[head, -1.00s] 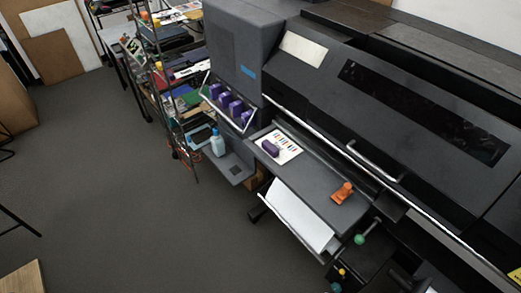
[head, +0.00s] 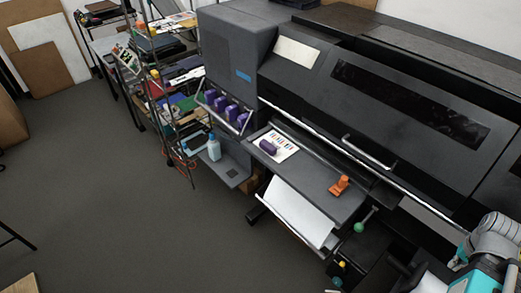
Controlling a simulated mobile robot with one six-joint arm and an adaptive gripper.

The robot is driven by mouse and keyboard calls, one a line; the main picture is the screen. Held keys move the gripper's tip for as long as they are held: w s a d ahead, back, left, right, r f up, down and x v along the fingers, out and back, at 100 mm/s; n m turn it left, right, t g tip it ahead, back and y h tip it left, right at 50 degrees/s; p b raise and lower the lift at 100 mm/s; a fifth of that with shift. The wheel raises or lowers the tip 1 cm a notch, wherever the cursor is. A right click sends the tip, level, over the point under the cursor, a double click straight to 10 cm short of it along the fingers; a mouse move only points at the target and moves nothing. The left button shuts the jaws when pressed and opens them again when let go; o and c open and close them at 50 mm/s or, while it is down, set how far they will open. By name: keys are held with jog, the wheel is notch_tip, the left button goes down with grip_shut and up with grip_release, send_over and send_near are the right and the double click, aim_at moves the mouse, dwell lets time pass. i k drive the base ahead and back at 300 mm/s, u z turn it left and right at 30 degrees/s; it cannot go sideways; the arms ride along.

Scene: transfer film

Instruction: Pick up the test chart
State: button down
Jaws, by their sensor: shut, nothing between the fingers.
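The test chart (head: 286,152) is a white sheet with rows of small coloured marks. It lies flat on the grey front ledge (head: 308,172) of a large dark printer, near the ledge's left end. A purple block (head: 268,147) rests on the chart and hides part of it. Part of my arm, white and teal, shows at the lower right corner, well away from the chart. My gripper's fingers cannot be made out in the head view.
An orange tool (head: 339,186) stands on the ledge right of the chart. Purple cartridges (head: 219,105) sit in a rack above left, with a light blue bottle (head: 214,147) below. White paper (head: 297,212) hangs under the ledge. Grey floor (head: 120,190) is open at left.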

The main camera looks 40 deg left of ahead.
aim_at(279, 148)
jog(key=u, duration=1.6)
jog(key=k, duration=0.9)
jog(key=u, duration=0.05)
jog(key=i, duration=0.7)
jog(key=u, duration=0.05)
